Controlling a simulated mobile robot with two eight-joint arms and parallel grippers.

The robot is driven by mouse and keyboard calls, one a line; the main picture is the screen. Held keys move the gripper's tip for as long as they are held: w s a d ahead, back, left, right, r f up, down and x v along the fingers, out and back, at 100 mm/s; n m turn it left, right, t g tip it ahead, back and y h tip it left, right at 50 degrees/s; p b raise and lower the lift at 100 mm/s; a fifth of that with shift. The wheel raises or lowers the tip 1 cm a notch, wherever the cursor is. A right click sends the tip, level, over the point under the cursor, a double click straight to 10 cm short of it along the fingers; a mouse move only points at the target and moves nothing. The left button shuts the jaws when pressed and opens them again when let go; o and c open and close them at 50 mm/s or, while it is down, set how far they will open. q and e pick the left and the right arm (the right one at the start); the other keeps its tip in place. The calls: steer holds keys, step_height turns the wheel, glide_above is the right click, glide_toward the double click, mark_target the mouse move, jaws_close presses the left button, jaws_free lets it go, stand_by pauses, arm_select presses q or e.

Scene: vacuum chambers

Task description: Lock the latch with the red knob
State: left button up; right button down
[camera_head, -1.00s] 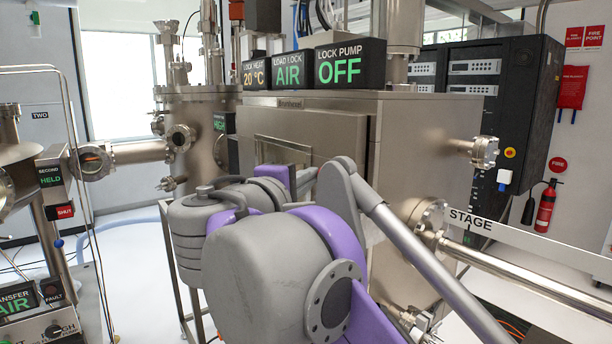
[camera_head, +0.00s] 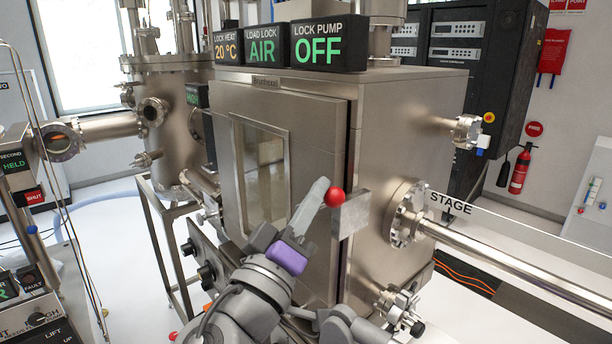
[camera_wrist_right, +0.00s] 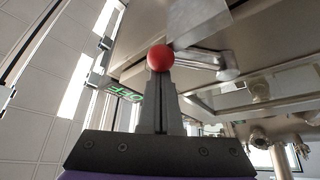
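The red knob (camera_head: 334,196) is at the latch on the right edge of the load lock door (camera_head: 315,140), in front of a steel block (camera_head: 350,214). In the right wrist view the red knob (camera_wrist_right: 160,58) sits at my fingertips, and the latch's metal arm (camera_wrist_right: 205,62) runs right from it. My right gripper (camera_head: 322,186) reaches up from below, its light grey fingers just left of the knob. In the right wrist view its fingers (camera_wrist_right: 160,82) are together with only a thin line between them. I cannot tell whether they touch the knob. My left gripper is out of view.
The steel chamber (camera_head: 405,130) fills the middle, with a dark seam along the door's right edge. The stage tube (camera_head: 510,267) sticks out to the right from a flange (camera_head: 408,213). Black control knobs (camera_head: 207,272) are low on the left.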

steer(key=f+m+h, duration=0.1)
steer(key=s+f+m+h, duration=0.1)
steer(key=m, duration=0.1)
steer(key=d+f+m+h, duration=0.1)
steer(key=m, duration=0.1)
steer(key=shift+s+g, duration=0.35)
steer(key=shift+g, duration=0.05)
steer(key=shift+d+f, duration=0.1)
steer(key=shift+f, duration=0.05)
